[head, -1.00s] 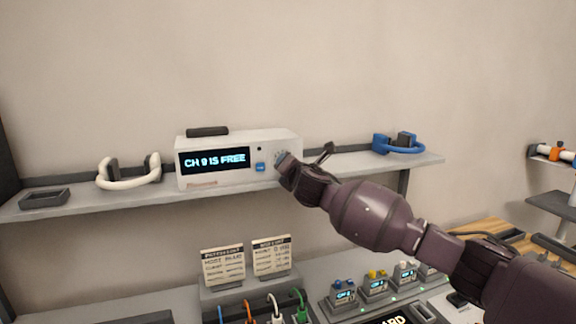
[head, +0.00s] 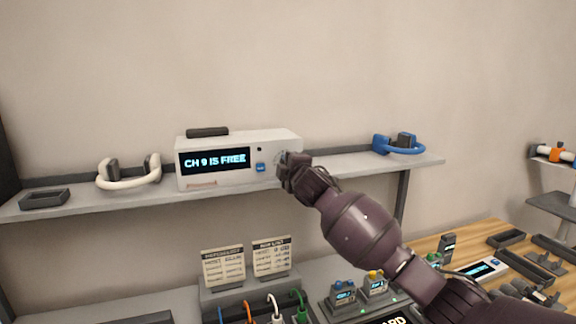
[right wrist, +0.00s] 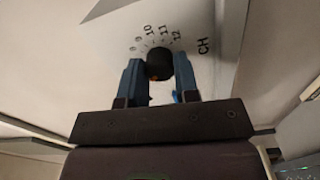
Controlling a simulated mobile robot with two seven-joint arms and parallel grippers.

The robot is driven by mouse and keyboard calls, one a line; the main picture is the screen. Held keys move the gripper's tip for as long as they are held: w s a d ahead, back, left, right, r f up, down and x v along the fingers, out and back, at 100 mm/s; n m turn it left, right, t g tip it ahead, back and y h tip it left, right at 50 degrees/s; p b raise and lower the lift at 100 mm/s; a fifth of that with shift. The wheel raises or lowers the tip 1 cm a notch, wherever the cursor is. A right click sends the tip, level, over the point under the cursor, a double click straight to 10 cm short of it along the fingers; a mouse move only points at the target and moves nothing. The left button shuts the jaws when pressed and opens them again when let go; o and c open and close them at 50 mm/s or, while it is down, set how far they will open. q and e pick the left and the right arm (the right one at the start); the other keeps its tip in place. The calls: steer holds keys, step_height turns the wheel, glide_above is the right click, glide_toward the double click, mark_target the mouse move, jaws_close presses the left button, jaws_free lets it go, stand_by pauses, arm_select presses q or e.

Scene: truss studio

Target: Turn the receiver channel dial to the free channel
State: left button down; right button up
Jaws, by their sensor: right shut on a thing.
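The receiver (head: 238,142) is a white box on the grey shelf, and its display (head: 216,160) reads "CH 9 IS FREE". A blue button (head: 260,167) sits right of the display. My right gripper (head: 284,165) is at the right end of the receiver's front and hides most of the dial there. In the right wrist view the black channel dial (right wrist: 160,64) is between the two fingers of my right gripper (right wrist: 160,72), which is shut on it. Numbers 10, 11 and 12 and the letters "CH" show around it; its pointer cannot be made out. My left gripper is not in view.
White headphones (head: 130,178) and a dark tray (head: 44,198) are on the shelf (head: 330,164) at left, blue headphones (head: 400,146) at right. Below stand two cards (head: 271,258), coloured cables (head: 302,306) and small packs with displays (head: 343,297). A wooden bench (head: 450,244) lies at right.

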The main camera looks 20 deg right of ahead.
steer(key=shift+m, duration=9)
steer(key=o, duration=0.9)
steer(key=shift+o, duration=0.2)
steer(key=s+b, duration=0.1)
steer(key=s, duration=1)
steer(key=shift+d, duration=0.2)
